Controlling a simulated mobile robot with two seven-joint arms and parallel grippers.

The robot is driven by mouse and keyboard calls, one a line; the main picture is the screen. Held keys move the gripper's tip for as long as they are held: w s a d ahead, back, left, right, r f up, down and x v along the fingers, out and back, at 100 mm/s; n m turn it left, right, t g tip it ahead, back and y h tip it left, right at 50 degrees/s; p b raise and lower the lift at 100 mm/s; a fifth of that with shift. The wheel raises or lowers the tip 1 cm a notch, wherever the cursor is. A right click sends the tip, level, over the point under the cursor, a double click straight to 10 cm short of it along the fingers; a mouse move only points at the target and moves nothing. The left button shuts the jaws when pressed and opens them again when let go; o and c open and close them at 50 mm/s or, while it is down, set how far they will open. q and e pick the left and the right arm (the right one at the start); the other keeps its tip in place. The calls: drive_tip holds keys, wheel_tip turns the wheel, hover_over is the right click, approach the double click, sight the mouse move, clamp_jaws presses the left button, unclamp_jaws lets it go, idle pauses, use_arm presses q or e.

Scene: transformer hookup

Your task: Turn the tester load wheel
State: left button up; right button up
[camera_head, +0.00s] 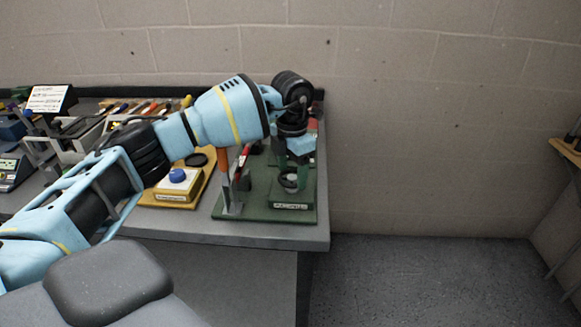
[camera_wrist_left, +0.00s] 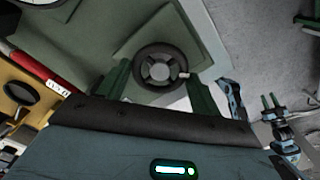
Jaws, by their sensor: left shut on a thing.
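The tester load wheel (camera_wrist_left: 160,72) is a dark ring with a grey hub and a small pale knob on its rim. It lies on the green tester base, and part of it shows in the head view (camera_head: 288,183). My left gripper (camera_head: 293,168) points down over the wheel. In the left wrist view its two dark green fingers (camera_wrist_left: 160,84) are on either side of the wheel, shut on it. The contact points are hard to see. A small two-pronged shape (camera_wrist_left: 270,103) at the right of the wrist view looks like my right gripper, too small to read.
The green tester base (camera_head: 235,208) stands near the table's right front corner. An orange post and a red bar stand close left of the wheel. A yellow box with a blue knob (camera_head: 177,176) is further left. Tools line the back. Floor (camera_head: 430,275) right of the table is clear.

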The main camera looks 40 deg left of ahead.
use_arm(q)
drive_tip(key=m, duration=0.3)
drive_tip(key=shift+m, duration=0.4)
drive_tip(key=m, duration=0.4)
drive_tip(key=shift+m, duration=0.3)
drive_tip(key=m, duration=0.3)
drive_tip(key=shift+m, duration=1.2)
use_arm(e)
drive_tip(key=shift+w+r, duration=0.25)
use_arm(q)
drive_tip(key=o, duration=1)
use_arm(e)
drive_tip(key=shift+s+f, duration=0.1)
drive_tip(key=shift+s, duration=0.05)
